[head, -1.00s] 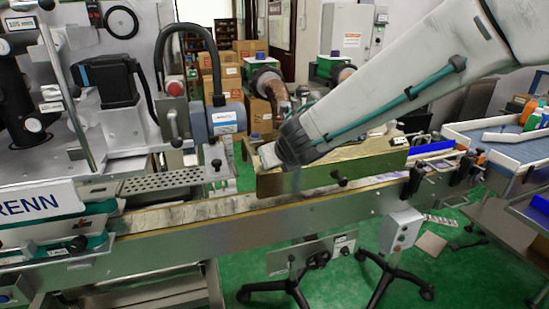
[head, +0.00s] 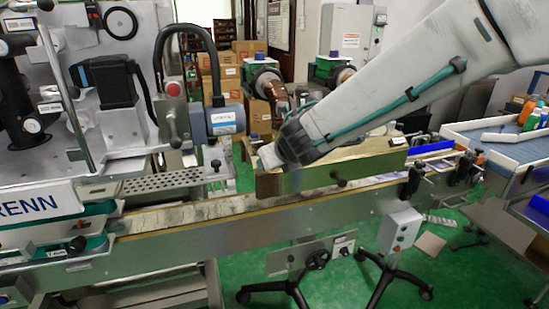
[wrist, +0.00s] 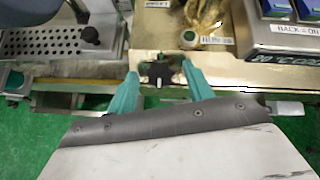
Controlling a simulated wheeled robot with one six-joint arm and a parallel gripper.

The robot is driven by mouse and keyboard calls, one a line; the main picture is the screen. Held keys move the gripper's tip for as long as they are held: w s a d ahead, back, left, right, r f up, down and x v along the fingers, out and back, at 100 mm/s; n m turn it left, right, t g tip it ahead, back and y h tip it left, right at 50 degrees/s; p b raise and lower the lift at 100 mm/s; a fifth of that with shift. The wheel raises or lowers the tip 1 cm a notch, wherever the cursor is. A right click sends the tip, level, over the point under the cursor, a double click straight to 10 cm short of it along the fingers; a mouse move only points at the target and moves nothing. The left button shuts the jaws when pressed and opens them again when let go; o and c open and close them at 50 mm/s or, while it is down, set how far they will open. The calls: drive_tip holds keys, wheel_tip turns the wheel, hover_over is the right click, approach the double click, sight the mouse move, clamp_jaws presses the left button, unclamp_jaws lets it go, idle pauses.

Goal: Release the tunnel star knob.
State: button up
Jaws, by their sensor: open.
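The star knob (wrist: 157,71), dark with several lobes and a small pale mark, sits at the edge of a brass-coloured panel in the wrist view. My gripper (wrist: 160,74) is open, with one teal finger on each side of the knob. The left fingertip is close to the knob's lobe; I cannot tell whether either finger touches it. In the head view my arm reaches down to the brass-coloured tunnel cover (head: 365,171), and the wrist and arm hide most of the fingers and the star knob.
A grey box (wrist: 284,42) with a label is at the right, and a perforated plate (wrist: 50,42) with a black knob is at the left. The conveyor rail (head: 270,222) runs below the tunnel.

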drive_tip(key=v, duration=0.7)
drive_tip(key=shift+s+r, duration=0.25)
idle(0.3)
drive_tip(key=shift+d, duration=0.1)
drive_tip(key=s+d+f+m+g+h, duration=0.25)
drive_tip(key=s+d+m, duration=0.35)
drive_tip(key=m, duration=0.6)
drive_tip(key=s+d+f+m+g+h, duration=0.2)
drive_tip(key=s+d+m+h, duration=0.15)
drive_tip(key=d+m, duration=0.6)
drive_tip(key=s+d+r+m+g+y, duration=0.1)
drive_tip(key=s+d+m+g, duration=0.1)
drive_tip(key=s+m, duration=0.7)
drive_tip(key=s+d+r+m+g+y, duration=0.1)
drive_tip(key=s+d+m+g, duration=0.1)
drive_tip(key=s+d+m, duration=0.3)
drive_tip(key=s+m, duration=0.4)
drive_tip(key=m, duration=0.2)
drive_tip(key=shift+s+m, duration=0.2)
drive_tip(key=shift+m, duration=0.15)
